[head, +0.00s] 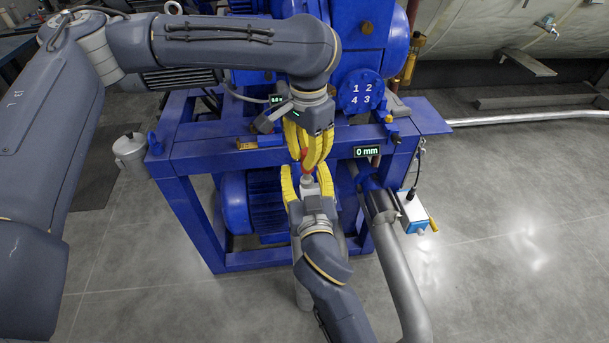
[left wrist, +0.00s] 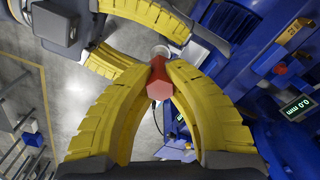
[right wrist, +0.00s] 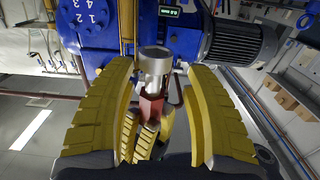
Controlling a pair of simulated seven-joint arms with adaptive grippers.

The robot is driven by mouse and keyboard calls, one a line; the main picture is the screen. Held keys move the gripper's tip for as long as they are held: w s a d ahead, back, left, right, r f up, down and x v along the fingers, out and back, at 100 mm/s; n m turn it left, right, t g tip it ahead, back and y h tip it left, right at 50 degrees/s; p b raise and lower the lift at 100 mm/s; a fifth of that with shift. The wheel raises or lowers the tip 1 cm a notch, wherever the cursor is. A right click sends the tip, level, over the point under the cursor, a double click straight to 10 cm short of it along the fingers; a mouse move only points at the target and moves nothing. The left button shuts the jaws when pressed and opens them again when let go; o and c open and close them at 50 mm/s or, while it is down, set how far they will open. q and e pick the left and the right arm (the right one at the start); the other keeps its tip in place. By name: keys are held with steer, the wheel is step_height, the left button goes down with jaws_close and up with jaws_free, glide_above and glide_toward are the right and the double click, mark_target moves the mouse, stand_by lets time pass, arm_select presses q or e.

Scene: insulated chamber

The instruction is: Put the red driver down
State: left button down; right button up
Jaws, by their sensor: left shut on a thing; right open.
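The red driver (head: 305,156) is held in front of the blue frame, with red faces and a grey round end. My left gripper (head: 307,160) comes down from above and is shut on its red part. In the left wrist view the red part (left wrist: 158,78) sits between the yellow fingertips. My right gripper (head: 307,182) reaches up from below, open, its fingers on either side of the grey end. In the right wrist view the grey end (right wrist: 153,66) shows between the spread fingers, with gaps at both sides. The left fingers hide part of the driver.
The blue machine frame (head: 215,148) stands close behind the grippers, with a "0 mm" display (head: 367,151) and a "1 2 4 3" disc (head: 361,94). A grey pipe (head: 402,270) runs down beside my right arm. A grey canister (head: 130,155) stands left. The floor at right is mostly clear.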

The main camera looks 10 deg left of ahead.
steer(key=shift+c, duration=0.3)
arm_select(q)
steer(key=shift+d, duration=0.1)
arm_select(e)
steer(key=shift+s+a, duration=0.1)
jaws_close()
arm_select(q)
steer(key=c, duration=1.3)
jaws_free()
steer(key=shift+c, duration=0.2)
steer(key=shift+r, duration=0.1)
